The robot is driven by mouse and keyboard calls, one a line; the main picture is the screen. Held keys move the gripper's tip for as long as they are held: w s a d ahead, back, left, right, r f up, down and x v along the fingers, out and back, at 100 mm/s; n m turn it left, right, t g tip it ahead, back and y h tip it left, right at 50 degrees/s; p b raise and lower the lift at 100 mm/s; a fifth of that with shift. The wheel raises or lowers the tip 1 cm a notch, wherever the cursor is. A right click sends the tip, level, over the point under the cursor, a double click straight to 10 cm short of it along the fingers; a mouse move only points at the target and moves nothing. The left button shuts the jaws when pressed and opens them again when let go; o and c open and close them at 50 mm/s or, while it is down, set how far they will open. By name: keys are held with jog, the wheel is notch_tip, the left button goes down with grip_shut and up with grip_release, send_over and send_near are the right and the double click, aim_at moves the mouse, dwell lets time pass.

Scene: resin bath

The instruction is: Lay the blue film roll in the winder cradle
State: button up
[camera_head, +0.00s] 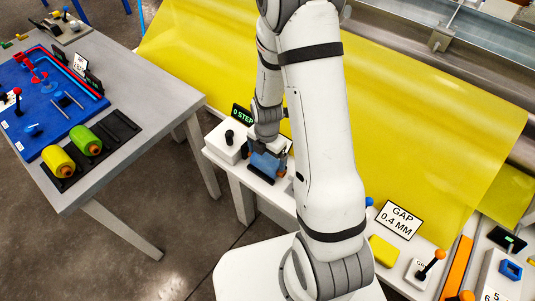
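The blue film roll (266,165) shows in the head view at the white bench, with an orange core end at its right. My gripper (268,150) is right over the roll, pointing down. Its fingertips are too small and partly hidden to tell whether they grip it. A dark piece, seemingly the winder cradle (260,179), shows at the roll's lower front edge. I cannot tell whether the roll rests in it or is held just above. My arm hides the area to the right.
A white box with a black knob (228,141) and a "0 STEP" display (242,115) stand close left. On the grey table, a black rack (118,127) holds a yellow roll (59,161) and a green roll (85,140). Yellow film (430,110) slopes behind the bench. A gap sign (398,220) stands right.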

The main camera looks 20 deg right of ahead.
jog(key=shift+r+p, duration=0.5)
notch_tip(320, 180, up, 11)
notch_tip(320, 180, up, 10)
jog(key=m+t, duration=0.1)
jog(key=m, duration=1)
send_over(267, 158)
jog(key=s, duration=0.5)
jog(key=s+r+m+t, duration=0.2)
jog(key=s+r+m, duration=0.5)
jog(key=m, duration=0.7)
jog(key=shift+s+d, duration=0.15)
jog(key=shift+s, duration=0.9)
